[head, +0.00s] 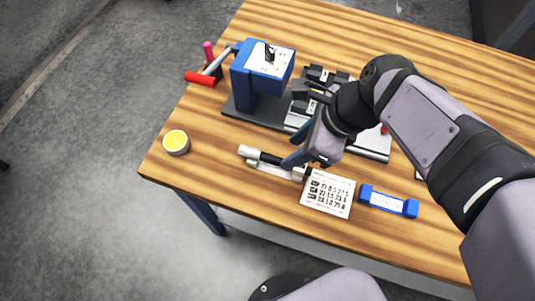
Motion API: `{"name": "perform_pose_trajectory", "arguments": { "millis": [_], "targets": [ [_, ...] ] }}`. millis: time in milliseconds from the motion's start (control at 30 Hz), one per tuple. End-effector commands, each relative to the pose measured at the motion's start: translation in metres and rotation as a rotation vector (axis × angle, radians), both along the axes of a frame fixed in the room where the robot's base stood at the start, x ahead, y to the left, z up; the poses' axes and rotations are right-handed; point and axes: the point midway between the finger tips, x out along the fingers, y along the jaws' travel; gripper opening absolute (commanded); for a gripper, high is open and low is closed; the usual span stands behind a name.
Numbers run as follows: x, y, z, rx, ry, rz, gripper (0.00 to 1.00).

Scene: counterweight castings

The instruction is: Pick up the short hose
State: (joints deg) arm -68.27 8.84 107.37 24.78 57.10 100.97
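A short dark tube with pale ends (269,158), which looks like the short hose, lies near the front edge of the wooden table, left of the printed card. Its right part passes close to my gripper, and part of it is hidden there. My gripper (290,151) has two blue fingers spread apart, with a gap between them. The lower finger overlaps the tube in the picture. I cannot tell how high the fingers are above it or whether they touch it. Nothing shows held between them.
A blue press (250,91) with a red-handled lever stands behind. A grey fixture (371,146) is partly hidden by my arm. A printed card (328,194) and a blue labelled bar (388,201) lie at the front. A yellow-topped tin (176,142) is near the left corner.

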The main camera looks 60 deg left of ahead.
Motion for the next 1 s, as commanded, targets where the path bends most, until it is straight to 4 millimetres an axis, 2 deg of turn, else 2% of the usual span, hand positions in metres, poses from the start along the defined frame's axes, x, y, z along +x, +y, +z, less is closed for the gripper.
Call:
{"name": "perform_pose_trajectory", "arguments": {
  "millis": [267,600,933,967,1000],
  "targets": [
    [-0.004,0.002,-0.009,-0.001,-0.001,0.002,0.38],
    [-0.017,0.009,-0.045,-0.001,-0.001,0.002,0.38],
    [-0.018,0.011,-0.05,0.0,-0.002,0.001,0.38],
    [-0.018,0.011,-0.05,0.0,-0.002,0.001,0.33],
    [-0.018,0.011,-0.05,0.0,-0.002,0.001,0.23]
  ]
}}
